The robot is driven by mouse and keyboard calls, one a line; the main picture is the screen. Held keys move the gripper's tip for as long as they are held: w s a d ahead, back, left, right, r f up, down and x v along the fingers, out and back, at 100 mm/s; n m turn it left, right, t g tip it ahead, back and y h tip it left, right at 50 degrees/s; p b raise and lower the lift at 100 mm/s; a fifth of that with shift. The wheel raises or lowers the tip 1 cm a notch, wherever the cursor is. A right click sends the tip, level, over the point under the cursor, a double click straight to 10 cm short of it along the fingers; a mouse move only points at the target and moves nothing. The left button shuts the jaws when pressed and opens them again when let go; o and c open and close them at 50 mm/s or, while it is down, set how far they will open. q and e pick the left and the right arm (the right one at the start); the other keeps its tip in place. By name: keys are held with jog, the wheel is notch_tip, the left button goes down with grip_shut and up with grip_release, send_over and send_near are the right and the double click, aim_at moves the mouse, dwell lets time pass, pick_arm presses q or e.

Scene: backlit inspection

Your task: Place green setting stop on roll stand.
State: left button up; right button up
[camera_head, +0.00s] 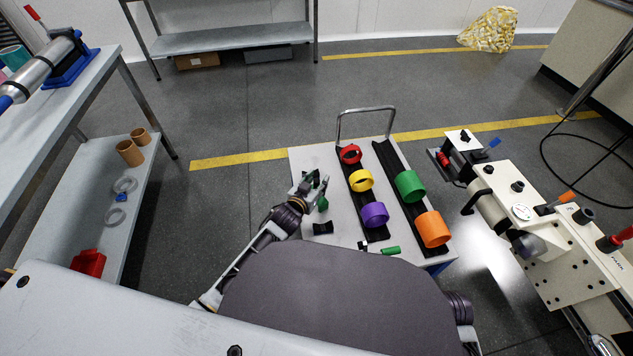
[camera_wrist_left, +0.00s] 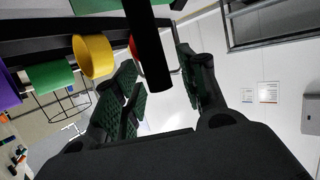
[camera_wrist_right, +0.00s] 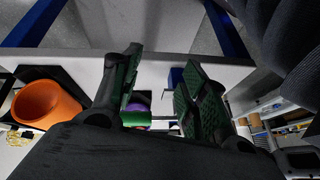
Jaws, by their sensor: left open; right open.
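Two small green pieces are on the white cart top (camera_head: 300,162): a bright green bar (camera_head: 391,250) at its near edge, and a darker green piece (camera_head: 322,204) beside my left gripper. I cannot tell which is the setting stop. The bright bar also shows beyond the right fingers in the right wrist view (camera_wrist_right: 150,119). Black rails (camera_head: 397,170) carry coloured rolls; I cannot tell whether they are the roll stand. My left gripper (camera_head: 314,184) is open over the cart's left side, with a black post (camera_wrist_left: 147,50) between its fingers in view. My right gripper (camera_wrist_right: 165,85) is open and empty, hidden in the head view.
Red, yellow (camera_head: 361,180), purple (camera_head: 375,214), green (camera_head: 409,186) and orange (camera_head: 433,229) rolls sit along the rails. A short black piece (camera_head: 322,228) is near the left gripper. A cream machine (camera_head: 530,235) stands right; a workbench (camera_head: 75,95) stands left.

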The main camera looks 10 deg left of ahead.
pick_arm(q)
jog(key=shift+r, duration=0.15)
jog(key=shift+p+v, duration=0.55)
jog(key=shift+v, duration=0.8)
jog(key=shift+p+v, duration=0.35)
jog(key=shift+v, duration=0.75)
jog(key=p+v, duration=0.2)
jog(key=v, duration=0.5)
pick_arm(e)
notch_tip(320, 180, up, 6)
jog(key=s+d+g+h, duration=0.1)
jog(key=d, duration=0.1)
jog(key=shift+d+r, duration=0.15)
jog(key=shift+r, duration=0.1)
pick_arm(q)
jog(key=shift+s+a, duration=0.1)
jog(key=shift+s, duration=0.05)
